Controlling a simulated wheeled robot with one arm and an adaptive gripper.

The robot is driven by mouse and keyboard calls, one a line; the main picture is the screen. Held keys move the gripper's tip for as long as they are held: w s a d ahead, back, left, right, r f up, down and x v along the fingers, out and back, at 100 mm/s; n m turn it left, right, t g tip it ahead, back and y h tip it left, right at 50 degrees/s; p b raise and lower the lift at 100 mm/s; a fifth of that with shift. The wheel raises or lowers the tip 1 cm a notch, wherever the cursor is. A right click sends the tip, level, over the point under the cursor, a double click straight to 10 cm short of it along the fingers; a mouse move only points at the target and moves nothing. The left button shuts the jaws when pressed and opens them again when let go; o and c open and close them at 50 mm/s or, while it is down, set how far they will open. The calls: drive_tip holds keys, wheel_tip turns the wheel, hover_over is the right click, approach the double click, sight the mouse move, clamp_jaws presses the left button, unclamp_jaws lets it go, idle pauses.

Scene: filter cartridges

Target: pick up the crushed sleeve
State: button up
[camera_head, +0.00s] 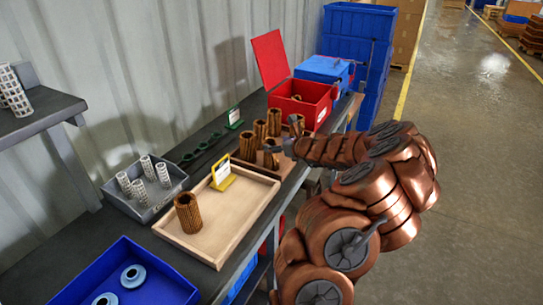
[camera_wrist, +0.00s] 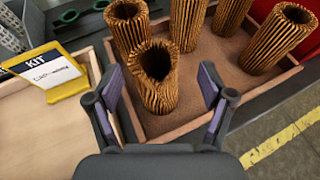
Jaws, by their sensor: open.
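The crushed sleeve (camera_wrist: 158,92) is a brown pleated tube with a pinched, dented mouth. It stands upright in the near part of the brown tray (camera_wrist: 255,88). My gripper (camera_wrist: 161,78) is open and empty, with one finger on each side of the sleeve in the picture; I cannot tell how far above or short of it they are. In the head view my gripper (camera_head: 282,148) is over that tray, and a sleeve (camera_head: 271,160) shows just below it, partly hidden.
Several round pleated sleeves (camera_wrist: 278,40) stand close behind and beside it in the tray. A wooden tray (camera_head: 247,218) with a yellow KIT sign (camera_head: 222,172) and one sleeve (camera_head: 187,213) lies nearer. An open red box (camera_head: 302,105) is behind.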

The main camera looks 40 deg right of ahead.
sight(268, 143)
drive_tip(key=shift+p+x, duration=0.65)
drive_tip(key=shift+x, duration=2.4)
drive_tip(key=shift+a+r, duration=0.1)
drive_tip(key=shift+a, duration=0.1)
drive_tip(key=c, duration=1.1)
